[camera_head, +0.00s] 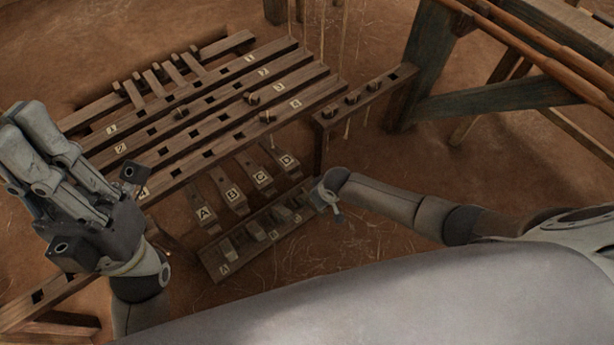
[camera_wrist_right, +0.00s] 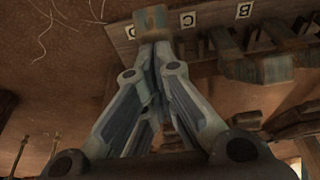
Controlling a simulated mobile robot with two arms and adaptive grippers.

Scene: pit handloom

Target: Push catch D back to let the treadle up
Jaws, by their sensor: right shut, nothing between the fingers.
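The catch board (camera_head: 215,262) lies low on the earth floor, with a row of wooden catches and lettered tags. Catch D, at its right end, is largely hidden by my right gripper (camera_head: 325,195) in the head view. In the right wrist view, a wooden block beside the partly covered D tag, apparently catch D (camera_wrist_right: 152,17), is right at the tips of my shut, empty right gripper (camera_wrist_right: 155,46); contact is unclear. Treadle D (camera_head: 287,161) is rightmost of the lettered treadles above the board. My left gripper (camera_head: 28,112) is at the far left, away from the catches; its finger opening is unclear.
The slatted loom frame (camera_head: 205,125) with numbered bars and pegs stands above the treadles. A short pegged beam (camera_head: 365,100) and its post stand just beyond my right gripper. Tag C (camera_wrist_right: 188,19) and tag B (camera_wrist_right: 243,10) show in the right wrist view. Bare floor (camera_head: 375,240) lies nearer.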

